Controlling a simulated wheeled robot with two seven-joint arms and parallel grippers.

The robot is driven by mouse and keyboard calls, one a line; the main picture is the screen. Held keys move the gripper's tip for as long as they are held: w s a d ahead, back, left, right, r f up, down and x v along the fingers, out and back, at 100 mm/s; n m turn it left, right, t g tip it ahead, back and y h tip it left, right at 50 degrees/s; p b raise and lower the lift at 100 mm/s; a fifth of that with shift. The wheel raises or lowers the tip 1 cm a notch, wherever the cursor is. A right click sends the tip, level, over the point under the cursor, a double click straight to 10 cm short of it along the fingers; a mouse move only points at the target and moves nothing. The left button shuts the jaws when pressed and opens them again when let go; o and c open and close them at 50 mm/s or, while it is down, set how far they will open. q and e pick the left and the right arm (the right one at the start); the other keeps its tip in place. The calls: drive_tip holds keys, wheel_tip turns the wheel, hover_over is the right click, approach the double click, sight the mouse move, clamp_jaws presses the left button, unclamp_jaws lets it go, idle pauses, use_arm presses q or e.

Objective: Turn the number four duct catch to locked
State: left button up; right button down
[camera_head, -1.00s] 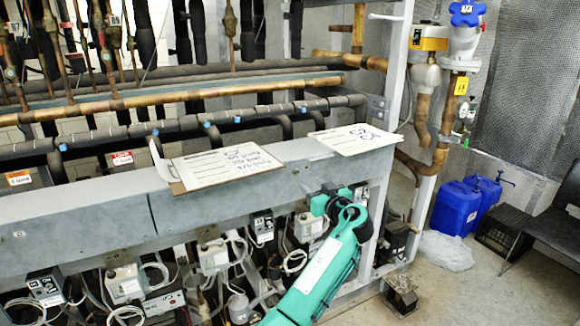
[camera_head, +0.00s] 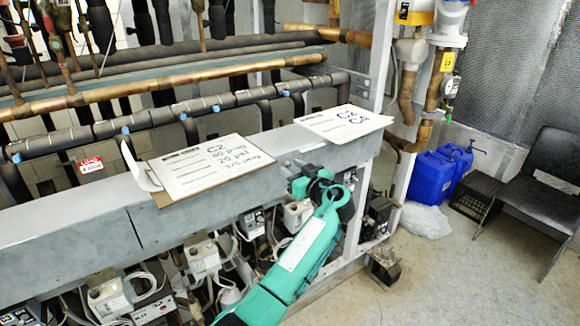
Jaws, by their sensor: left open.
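I cannot make out the number four duct catch in this view. My teal arm rises from the bottom middle to the front of the rack. At its far end my left gripper (camera_head: 302,187) is small and partly hidden by the black and teal wrist. It is open, just below the rack's grey beam (camera_head: 80,232), near the right end. I see nothing held in it, and cannot tell whether it touches the rack. My right gripper is out of view.
Two clipboards with written sheets, a left one (camera_head: 205,168) and a right one (camera_head: 343,121), lie on the beam. Switch boxes (camera_head: 204,258) and cables sit below. Blue canisters (camera_head: 432,177), a black crate (camera_head: 470,203) and a chair (camera_head: 540,180) stand right. Floor at lower right is clear.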

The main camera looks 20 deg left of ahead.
use_arm(q)
clamp_jaws()
drive_tip(key=shift+m+b, duration=0.75)
drive_tip(key=shift+m, duration=0.05)
drive_tip(key=shift+m+b, duration=0.7)
drive_tip(key=shift+m, duration=0.5)
drive_tip(key=m, duration=0.2)
drive_tip(key=shift+m+b, duration=0.3)
drive_tip(key=shift+b, duration=0.05)
drive_tip(key=shift+w+m, duration=0.1)
drive_tip(key=shift+m, duration=1.1)
